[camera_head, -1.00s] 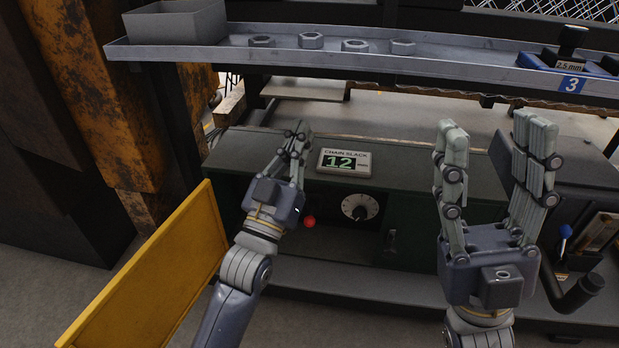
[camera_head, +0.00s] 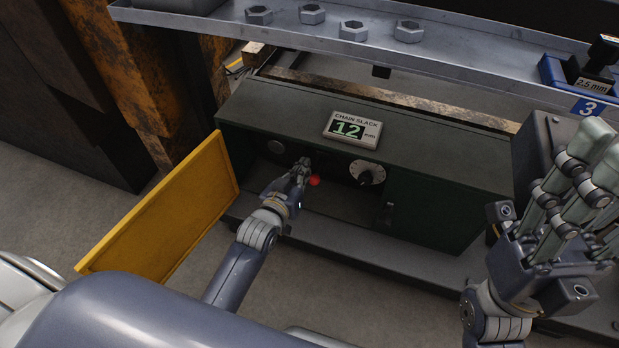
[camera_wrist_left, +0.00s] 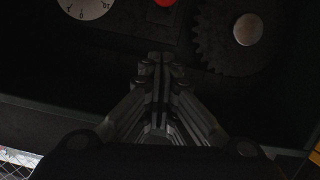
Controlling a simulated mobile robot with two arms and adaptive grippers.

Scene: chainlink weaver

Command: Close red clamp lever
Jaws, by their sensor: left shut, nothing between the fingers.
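The red ball-shaped knob (camera_head: 314,181), apparently the end of the red clamp lever, shows in the open front of the dark green cabinet (camera_head: 440,160). The rest of the lever is hidden or too dark to tell. My left gripper (camera_head: 303,163) is shut and empty, just left of and above the knob in the head view; I cannot tell whether they touch. In the left wrist view the red knob (camera_wrist_left: 165,2) is cut by the top edge, beyond the shut fingertips (camera_wrist_left: 156,58). My right gripper (camera_head: 606,148) is open and empty at the right.
The yellow door (camera_head: 170,215) stands open on the left. A white dial (camera_head: 367,172) is right of the knob, under the chain slack display (camera_head: 352,130) reading 12 mm. In the wrist view a dark gear (camera_wrist_left: 212,35) sits right of the knob. A metal shelf (camera_head: 440,62) with nuts overhangs.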

